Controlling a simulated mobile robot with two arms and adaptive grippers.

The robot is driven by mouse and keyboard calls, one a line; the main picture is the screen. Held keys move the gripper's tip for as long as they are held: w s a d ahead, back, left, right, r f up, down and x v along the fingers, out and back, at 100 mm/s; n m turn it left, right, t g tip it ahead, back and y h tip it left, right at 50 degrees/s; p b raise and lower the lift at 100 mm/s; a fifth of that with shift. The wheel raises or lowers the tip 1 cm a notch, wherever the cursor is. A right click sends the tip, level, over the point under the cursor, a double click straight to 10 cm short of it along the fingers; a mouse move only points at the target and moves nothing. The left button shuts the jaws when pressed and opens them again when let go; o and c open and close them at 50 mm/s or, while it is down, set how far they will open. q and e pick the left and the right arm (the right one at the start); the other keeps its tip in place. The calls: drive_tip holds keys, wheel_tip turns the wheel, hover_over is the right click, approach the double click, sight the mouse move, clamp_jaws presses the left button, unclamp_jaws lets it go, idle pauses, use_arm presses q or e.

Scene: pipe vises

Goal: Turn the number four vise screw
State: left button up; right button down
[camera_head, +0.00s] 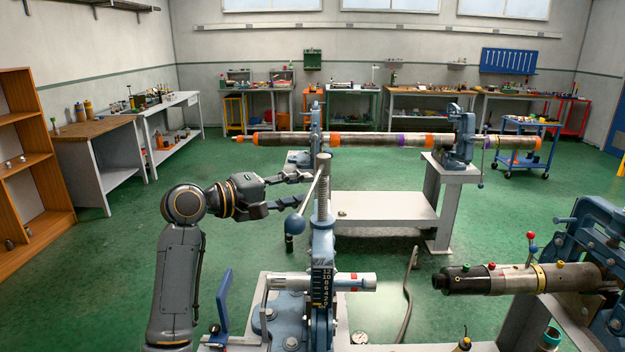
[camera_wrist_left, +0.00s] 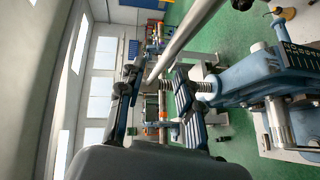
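A blue pipe vise (camera_head: 322,250) stands in the centre foreground, with a scale plate and an upright threaded screw (camera_head: 323,205). A slanted metal handle bar (camera_head: 311,189) crosses the screw and has a blue-grey knob (camera_head: 295,224) at its lower end. My left gripper (camera_head: 300,189) is open just left of the screw, its fingers pointing at the bar. In the left wrist view the bar (camera_wrist_left: 187,38) runs down toward the space between the fingers (camera_wrist_left: 155,98), and no grip on it shows. I cannot read a vise number. My right gripper is out of view.
A short pipe (camera_head: 345,281) lies in the central vise. Another blue vise (camera_head: 590,245) with a dark pipe (camera_head: 490,280) stands at the right. Behind, a long pipe (camera_head: 370,139) spans two vises over a white bench (camera_head: 385,210). Green floor (camera_head: 110,270) is open at left.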

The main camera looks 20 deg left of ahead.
sight(312, 184)
use_arm(q)
drive_tip(key=shift+p+x, duration=0.45)
drive_tip(key=shift+x, duration=1.45)
drive_tip(key=shift+f, duration=0.1)
clamp_jaws()
